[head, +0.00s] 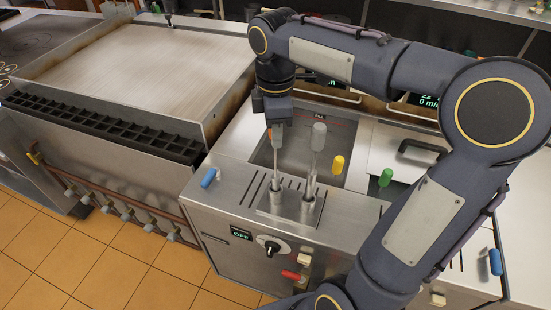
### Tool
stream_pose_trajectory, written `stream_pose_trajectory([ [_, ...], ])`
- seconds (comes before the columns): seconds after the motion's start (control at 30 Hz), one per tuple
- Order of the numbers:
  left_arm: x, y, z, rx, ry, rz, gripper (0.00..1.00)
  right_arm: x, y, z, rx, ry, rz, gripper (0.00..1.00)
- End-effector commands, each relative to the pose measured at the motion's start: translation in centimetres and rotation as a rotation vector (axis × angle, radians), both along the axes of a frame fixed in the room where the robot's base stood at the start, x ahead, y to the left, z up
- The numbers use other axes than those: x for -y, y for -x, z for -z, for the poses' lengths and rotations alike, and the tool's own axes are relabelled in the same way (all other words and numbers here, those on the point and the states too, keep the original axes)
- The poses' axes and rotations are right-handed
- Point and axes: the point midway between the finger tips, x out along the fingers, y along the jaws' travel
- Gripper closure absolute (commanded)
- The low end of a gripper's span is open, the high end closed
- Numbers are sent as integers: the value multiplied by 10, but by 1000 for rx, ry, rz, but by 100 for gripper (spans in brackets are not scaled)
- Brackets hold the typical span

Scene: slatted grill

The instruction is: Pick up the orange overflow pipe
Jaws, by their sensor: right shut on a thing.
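The orange overflow pipe (277,138) has an orange top and a thin metal rod running down to a holder (284,208) on the front of the steel fryer unit. My right gripper (278,123) comes from above and is shut on its orange top. The pipe stands about upright, its lower end at the left opening of the holder; I cannot tell whether it is lifted. A grey-topped pipe (318,136) stands just right of it in the holder. My left gripper is not in view.
Blue (208,178), yellow (338,165) and green (385,178) handles stand nearby. A steel basin (285,158) lies behind the pipes. A flat griddle (135,60) fills the left. My right arm covers much of the right side.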

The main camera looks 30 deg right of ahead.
Motion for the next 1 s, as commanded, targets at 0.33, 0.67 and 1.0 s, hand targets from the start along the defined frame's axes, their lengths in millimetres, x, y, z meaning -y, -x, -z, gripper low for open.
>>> stream_pose_trajectory([
  [0.33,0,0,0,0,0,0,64,0,0,-1,1,-1,0,100],
  [0.67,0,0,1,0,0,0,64,-1,-1,-44,7,-1,-1,100],
  [1.0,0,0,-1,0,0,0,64,0,-1,-97,2,0,-1,100],
])
